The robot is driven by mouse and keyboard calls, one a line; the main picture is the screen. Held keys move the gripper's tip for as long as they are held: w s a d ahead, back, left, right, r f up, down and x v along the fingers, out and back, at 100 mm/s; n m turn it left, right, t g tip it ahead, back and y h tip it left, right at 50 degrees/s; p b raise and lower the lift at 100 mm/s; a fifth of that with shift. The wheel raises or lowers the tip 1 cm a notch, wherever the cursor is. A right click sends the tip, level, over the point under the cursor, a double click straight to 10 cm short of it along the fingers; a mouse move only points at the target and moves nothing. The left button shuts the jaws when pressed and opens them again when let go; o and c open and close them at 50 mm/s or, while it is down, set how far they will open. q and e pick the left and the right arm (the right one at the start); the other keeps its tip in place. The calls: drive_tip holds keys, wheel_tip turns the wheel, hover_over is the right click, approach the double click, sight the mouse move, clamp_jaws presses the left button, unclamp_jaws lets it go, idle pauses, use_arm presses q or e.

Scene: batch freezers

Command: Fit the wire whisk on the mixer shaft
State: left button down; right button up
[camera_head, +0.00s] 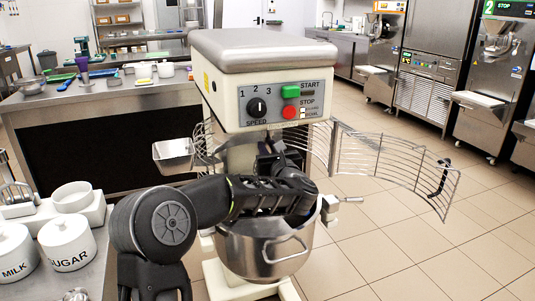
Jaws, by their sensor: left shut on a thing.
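The mixer (232,108) stands in the middle, with its control panel facing me. Its steel bowl (262,250) is below the head. My left arm crosses in front of the mixer, and my left gripper (274,158) is just under the head, above the bowl. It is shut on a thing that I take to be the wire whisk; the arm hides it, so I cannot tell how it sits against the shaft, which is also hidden. The wire guard (375,155) is swung open to the right. My right gripper is out of view.
A counter at left holds a sugar jar (67,243), a milk jar (14,252) and a white bowl (72,196). A steel chute (173,156) juts from the mixer's left. A worktable (100,95) is behind. The tiled floor at right is clear.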

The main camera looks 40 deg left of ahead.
use_arm(q)
drive_tip(key=shift+f+n+g+y+b, duration=0.1)
drive_tip(key=shift+n+g+y+b, duration=0.4)
drive_tip(key=shift+g, duration=0.2)
drive_tip(key=c, duration=1.7)
unclamp_jaws()
drive_tip(key=shift+c, duration=0.2)
drive_tip(key=shift+o, duration=0.8)
drive_tip(key=o, duration=0.4)
drive_tip(key=v, duration=0.7)
drive_tip(key=shift+s+d+b, duration=0.15)
drive_tip(key=shift+d+b, duration=0.25)
drive_tip(key=shift+b, duration=0.05)
